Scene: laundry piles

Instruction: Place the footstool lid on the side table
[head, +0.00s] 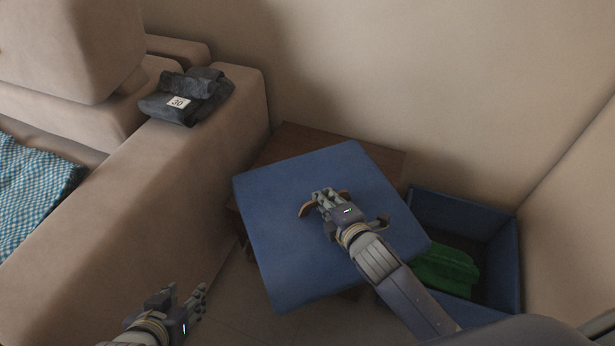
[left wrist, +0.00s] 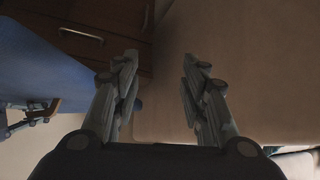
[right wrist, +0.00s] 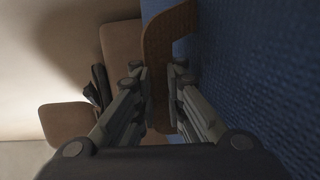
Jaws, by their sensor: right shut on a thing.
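The blue square footstool lid (head: 290,240) is over the wooden side table (head: 300,142), tilted and turned relative to it; I cannot tell whether they touch. My right gripper (head: 325,200) is shut on the lid's brown handle (head: 309,209). The handle (right wrist: 157,50) also shows between the fingers in the right wrist view, beside the blue lid surface (right wrist: 245,70). My left gripper (head: 188,300) is open and empty near the sofa arm, left of the lid. In the left wrist view its fingers (left wrist: 158,75) are apart, with the table's drawer front (left wrist: 95,38) beyond.
The open blue footstool box (head: 505,260) with green cloth (head: 445,268) inside stands right of the table. A sofa (head: 190,190) is at left, with a folded dark garment (head: 187,96) on its arm and checked blue cloth (head: 35,190) on its seat. Walls close off the back and right.

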